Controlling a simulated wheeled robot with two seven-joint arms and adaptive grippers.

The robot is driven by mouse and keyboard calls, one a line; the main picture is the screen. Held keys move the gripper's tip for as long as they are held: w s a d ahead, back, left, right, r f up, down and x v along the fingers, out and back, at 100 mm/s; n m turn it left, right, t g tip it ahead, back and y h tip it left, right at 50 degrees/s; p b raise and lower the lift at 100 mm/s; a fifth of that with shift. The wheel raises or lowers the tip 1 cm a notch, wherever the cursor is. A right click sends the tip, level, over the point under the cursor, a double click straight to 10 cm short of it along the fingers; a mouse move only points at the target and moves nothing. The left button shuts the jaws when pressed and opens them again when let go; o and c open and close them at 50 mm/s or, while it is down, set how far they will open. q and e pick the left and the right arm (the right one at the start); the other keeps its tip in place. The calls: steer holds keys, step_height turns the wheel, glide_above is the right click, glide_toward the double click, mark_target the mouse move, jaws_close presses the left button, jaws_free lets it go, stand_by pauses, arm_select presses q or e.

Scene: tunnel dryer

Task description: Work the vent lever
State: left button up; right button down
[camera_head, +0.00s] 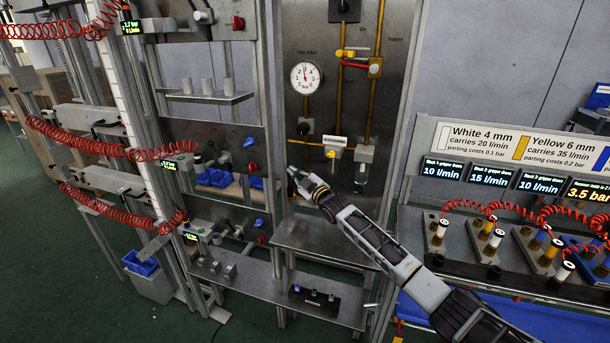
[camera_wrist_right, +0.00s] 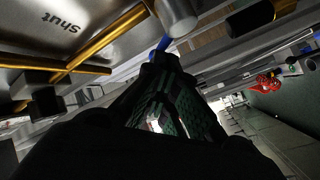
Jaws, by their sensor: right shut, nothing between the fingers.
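My right gripper (camera_head: 293,173) is shut and empty, its tip at the left edge of the grey gauge panel (camera_head: 310,190), below the pressure gauge (camera_head: 305,78). In the wrist view its closed fingers (camera_wrist_right: 163,62) point at a small blue part (camera_wrist_right: 162,44) beside a grey cylinder (camera_wrist_right: 176,16); I cannot tell whether they touch. This blue part may be the vent lever, but no label confirms it. Brass pipes (camera_wrist_right: 92,40) and the word "shut" show to its left. My left gripper is out of view.
A yellow-handled valve (camera_head: 331,153) and a red one (camera_head: 375,67) sit on the panel's pipes. A metal shelf (camera_head: 330,240) juts out below my right arm. Red coiled hoses (camera_head: 75,140) hang at left. A bench with several fittings (camera_head: 480,270) stands at right.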

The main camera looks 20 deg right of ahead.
steer(key=shift+w+a+f, duration=0.2)
steer(key=shift+a, duration=0.1)
arm_select(q)
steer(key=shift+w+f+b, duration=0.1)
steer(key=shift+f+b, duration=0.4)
steer(key=shift+b, duration=0.05)
arm_select(e)
steer(key=shift+w+a+f, duration=0.4)
steer(key=shift+a+f, duration=0.15)
steer(key=shift+f, duration=0.15)
stand_by(0.9)
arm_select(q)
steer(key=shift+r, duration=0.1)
arm_select(e)
steer(key=shift+r, duration=0.1)
stand_by(0.5)
